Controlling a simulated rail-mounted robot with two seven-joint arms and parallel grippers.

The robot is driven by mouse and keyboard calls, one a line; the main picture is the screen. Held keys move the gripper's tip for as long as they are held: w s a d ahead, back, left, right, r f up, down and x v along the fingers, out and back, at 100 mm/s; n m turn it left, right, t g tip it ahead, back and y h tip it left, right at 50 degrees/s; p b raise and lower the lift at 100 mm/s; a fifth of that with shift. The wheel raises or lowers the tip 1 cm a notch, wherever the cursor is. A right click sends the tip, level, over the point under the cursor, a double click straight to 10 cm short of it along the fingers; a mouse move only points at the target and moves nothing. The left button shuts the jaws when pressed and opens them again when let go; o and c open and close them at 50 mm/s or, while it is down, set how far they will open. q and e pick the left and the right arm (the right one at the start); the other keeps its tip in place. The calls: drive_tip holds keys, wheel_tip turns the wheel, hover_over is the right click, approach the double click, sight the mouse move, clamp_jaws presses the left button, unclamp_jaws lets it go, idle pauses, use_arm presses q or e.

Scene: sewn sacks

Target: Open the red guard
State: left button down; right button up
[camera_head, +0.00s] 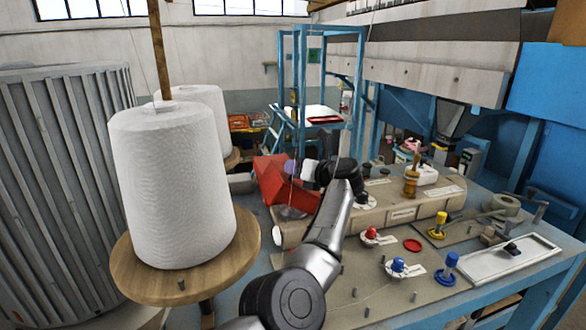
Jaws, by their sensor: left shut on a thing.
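The red guard (272,184) is an angular red cover at the left end of the beige sewing machine (400,213). It sits tilted, with its faces slanting. My left arm rises from the bottom middle and bends left at the wrist. My left gripper (294,168) is at the guard's upper right side, shut on the guard. The fingertips are small in the picture and the exact place of contact is hard to make out. My right gripper is not in view.
A large white thread cone (170,185) stands on a round wooden disc (245,245) at the left. The blue table holds red (371,233), blue (398,265) and yellow (440,220) knobbed parts, several pegs, and a white tray (475,277). A blue frame (281,85) stands behind.

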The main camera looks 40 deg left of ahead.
use_arm(q)
drive_tip(key=shift+w+d+r, duration=0.15)
drive_tip(key=shift+w+d, duration=0.05)
drive_tip(key=shift+d, duration=0.05)
drive_tip(key=c, duration=0.8)
unclamp_jaws()
drive_tip(key=shift+w, duration=0.1)
drive_tip(key=shift+d, duration=0.3)
drive_tip(key=s+d+r+b, duration=0.1)
drive_tip(key=d+b, duration=0.4)
drive_tip(key=d, duration=0.8)
drive_tip(key=shift+s+r, duration=0.2)
drive_tip(key=shift+r, duration=0.45)
